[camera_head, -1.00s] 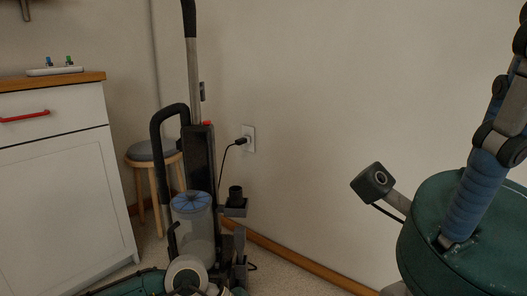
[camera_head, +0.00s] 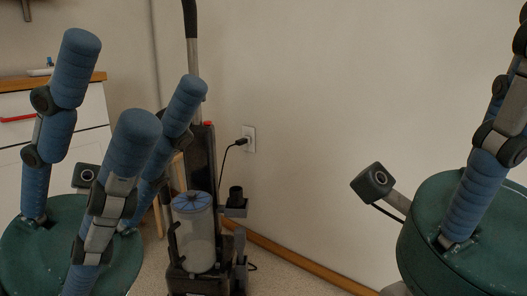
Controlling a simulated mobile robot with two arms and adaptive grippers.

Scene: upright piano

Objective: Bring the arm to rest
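My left gripper (camera_head: 133,92) stands at the left of the head view, its dark green palm low in the picture. Its three blue-padded fingers point up and are spread apart, with nothing between them. It covers part of the cabinet and stool behind it. My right gripper (camera_head: 472,205) is at the right edge, with its green palm and a blue-grey finger pointing up. The frame cuts off the rest of it, so its opening cannot be judged. No held object shows in its visible part.
An upright vacuum cleaner (camera_head: 203,150) stands near the wall, just right of my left gripper. A black plug sits in the wall outlet (camera_head: 249,138). A white cabinet (camera_head: 92,105) with a wooden top is at the left.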

